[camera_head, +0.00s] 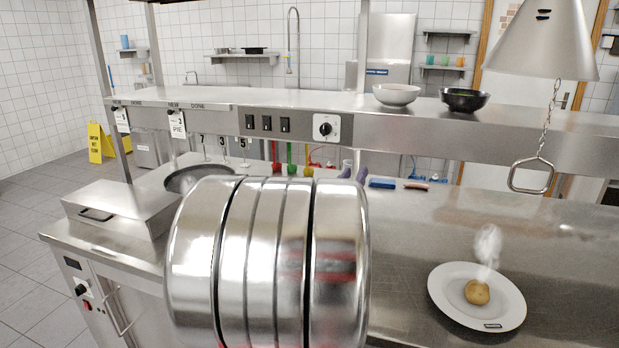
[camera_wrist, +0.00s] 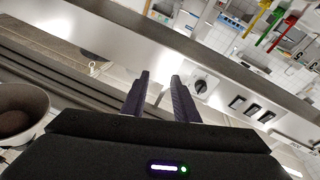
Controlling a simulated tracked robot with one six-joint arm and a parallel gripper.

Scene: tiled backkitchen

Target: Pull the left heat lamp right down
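One heat lamp (camera_head: 543,45) shows, with a pale conical shade, at the upper right of the head view. A chain hangs from it to a metal pull ring (camera_head: 531,176), which hangs free in front of the shelf above the counter. No second lamp is in view. My gripper (camera_wrist: 159,78) has its two dark fingers apart with nothing between them in the wrist view. In the head view only the fingertips (camera_head: 353,174) show, well left of the ring. The rest of the gripper is hidden behind my arm.
A steel shelf (camera_head: 290,98) crosses above the counter, carrying a white bowl (camera_head: 397,94) and a black bowl (camera_head: 464,99). A lidded steel box (camera_head: 118,207) stands left.

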